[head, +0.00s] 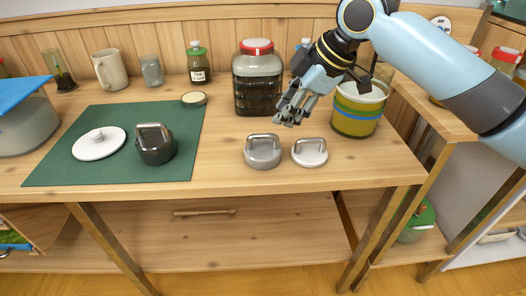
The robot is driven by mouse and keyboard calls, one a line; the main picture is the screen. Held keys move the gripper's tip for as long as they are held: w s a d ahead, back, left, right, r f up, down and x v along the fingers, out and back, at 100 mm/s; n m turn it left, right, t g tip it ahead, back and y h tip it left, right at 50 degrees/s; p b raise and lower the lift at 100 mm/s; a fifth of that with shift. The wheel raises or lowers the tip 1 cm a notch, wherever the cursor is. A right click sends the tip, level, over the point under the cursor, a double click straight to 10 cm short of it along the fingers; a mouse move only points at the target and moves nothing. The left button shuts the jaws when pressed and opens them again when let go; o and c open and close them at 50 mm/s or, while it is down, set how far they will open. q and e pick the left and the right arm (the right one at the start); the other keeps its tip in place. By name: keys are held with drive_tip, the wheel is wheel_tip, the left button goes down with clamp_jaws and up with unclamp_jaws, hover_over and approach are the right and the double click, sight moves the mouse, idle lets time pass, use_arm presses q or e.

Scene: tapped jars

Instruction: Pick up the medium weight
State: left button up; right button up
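Three weights with bar handles stand on the table. The grey weight (263,154), middle in size, stands upright on bare wood near the front edge. The smaller, lighter weight (310,154) stands just to its right, with a narrow gap. The dark, tallest weight (156,148) stands on the green mat. My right gripper (289,117) hangs above and behind the grey and light weights, pointing down and left. Its fingers look spread, with nothing between them, and touch no weight. My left gripper is not in view.
A lidded jar (258,82) of dark contents stands behind the weights. A yellow-green pot (358,110) stands to the right, close to my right arm. The green mat (75,170) also bears a white lid (99,145). The wood between mat and grey weight is clear.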

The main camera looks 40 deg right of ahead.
sight(264, 135)
drive_tip(key=x, duration=0.4)
drive_tip(key=b+x, duration=0.1)
drive_tip(key=x, duration=0.4)
drive_tip(key=shift+s+a, duration=0.2)
clamp_jaws()
